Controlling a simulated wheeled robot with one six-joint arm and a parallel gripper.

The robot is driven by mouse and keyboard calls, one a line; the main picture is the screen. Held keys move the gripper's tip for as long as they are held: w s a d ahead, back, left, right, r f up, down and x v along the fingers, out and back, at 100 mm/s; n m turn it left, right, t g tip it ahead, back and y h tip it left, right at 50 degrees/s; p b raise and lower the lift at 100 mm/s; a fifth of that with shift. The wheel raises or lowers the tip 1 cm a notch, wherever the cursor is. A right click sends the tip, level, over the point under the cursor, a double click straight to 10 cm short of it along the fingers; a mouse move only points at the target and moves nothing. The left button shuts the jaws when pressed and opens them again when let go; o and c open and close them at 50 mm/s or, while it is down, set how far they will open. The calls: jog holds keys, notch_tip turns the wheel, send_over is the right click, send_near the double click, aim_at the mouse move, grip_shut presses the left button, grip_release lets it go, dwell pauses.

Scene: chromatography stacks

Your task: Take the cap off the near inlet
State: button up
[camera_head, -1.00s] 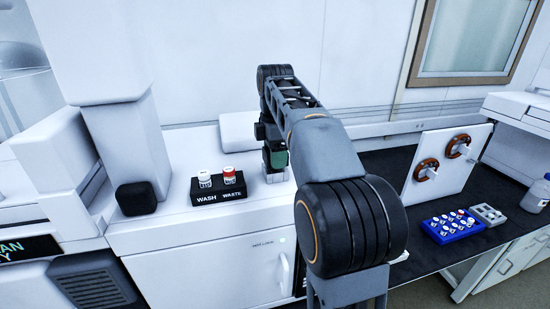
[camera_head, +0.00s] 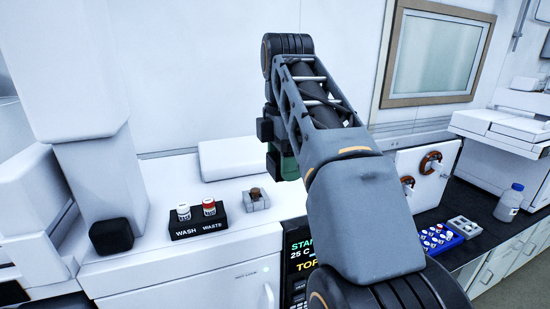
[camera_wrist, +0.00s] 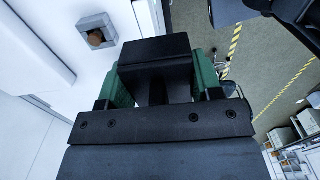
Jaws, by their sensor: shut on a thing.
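The near inlet (camera_head: 256,200) is a small light-grey square block with a brown round top showing, on the white instrument top. It also shows in the wrist view (camera_wrist: 97,37), upper left, with no cap over it. My gripper (camera_head: 285,163) is up and to the right of the inlet, apart from it, mostly hidden behind my arm in the head view. In the wrist view its green fingers (camera_wrist: 163,82) are shut on a black blocky cap (camera_wrist: 155,50), which is clear of the inlet.
A black rack (camera_head: 197,229) marked WASH and WASTE with two vials stands left of the inlet. A black rounded block (camera_head: 111,236) is farther left. A blue vial tray (camera_head: 440,240) and a bottle (camera_head: 508,203) stand on the dark bench at right.

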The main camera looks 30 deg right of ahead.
jog(key=shift+s+r, duration=0.3)
jog(key=shift+r+p, duration=0.15)
jog(key=shift+p, duration=0.2)
jog(key=shift+r, duration=0.2)
jog(key=shift+r+p, duration=0.95)
jog(key=shift+p, duration=0.4)
